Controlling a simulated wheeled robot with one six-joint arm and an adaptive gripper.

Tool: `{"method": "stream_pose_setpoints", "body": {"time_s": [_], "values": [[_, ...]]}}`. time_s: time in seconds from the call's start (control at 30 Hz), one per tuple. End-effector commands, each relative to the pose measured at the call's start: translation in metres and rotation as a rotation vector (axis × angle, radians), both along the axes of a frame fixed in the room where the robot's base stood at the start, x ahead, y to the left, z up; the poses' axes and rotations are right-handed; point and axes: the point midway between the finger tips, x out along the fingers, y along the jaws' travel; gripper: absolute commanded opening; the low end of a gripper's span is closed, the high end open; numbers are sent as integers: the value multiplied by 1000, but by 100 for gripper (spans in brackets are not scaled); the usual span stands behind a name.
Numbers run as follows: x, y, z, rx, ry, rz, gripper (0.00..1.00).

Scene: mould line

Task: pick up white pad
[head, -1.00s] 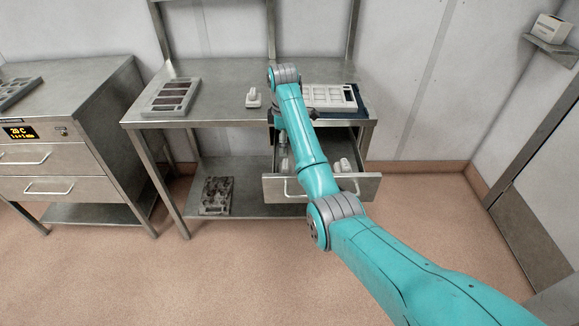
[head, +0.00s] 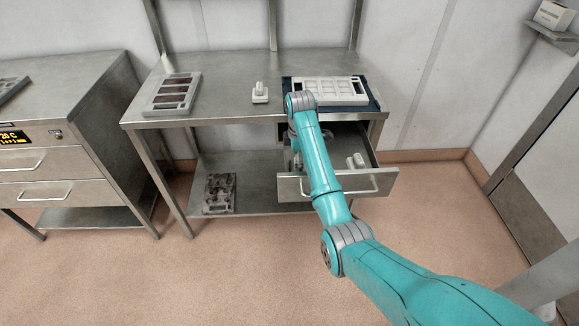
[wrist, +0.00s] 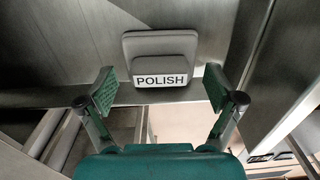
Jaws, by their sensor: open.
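A pale grey-white pad block with a label reading POLISH (wrist: 160,58) lies in the wrist view, just beyond and between the fingertips of my gripper (wrist: 160,92). The gripper is open, with one green-padded finger on each side and nothing between them. In the head view my arm reaches down into the open drawer (head: 340,186), and the gripper is mostly hidden behind the arm. Another white piece (head: 260,93) stands on the bench top. Which of them the task means, I cannot tell.
The steel bench (head: 225,82) carries a tray with dark slots (head: 172,94) and a white compartment tray (head: 328,90) on a dark blue mat (head: 374,104). A dark patterned block (head: 219,193) lies on the lower shelf. A drawer cabinet (head: 60,158) stands left.

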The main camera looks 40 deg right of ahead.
Motion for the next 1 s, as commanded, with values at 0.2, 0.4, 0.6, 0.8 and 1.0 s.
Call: {"method": "stream_pose_setpoints", "body": {"time_s": [0.2,0.4,0.6,0.8,1.0], "values": [[-3,-3,-5,-1,-1,-1,92],[-3,-3,-5,-1,-1,0,54],[-3,-3,-5,-1,-1,0,27],[-2,-2,-4,-1,-1,0,26],[11,6,19,-2,-5,2,26]]}}
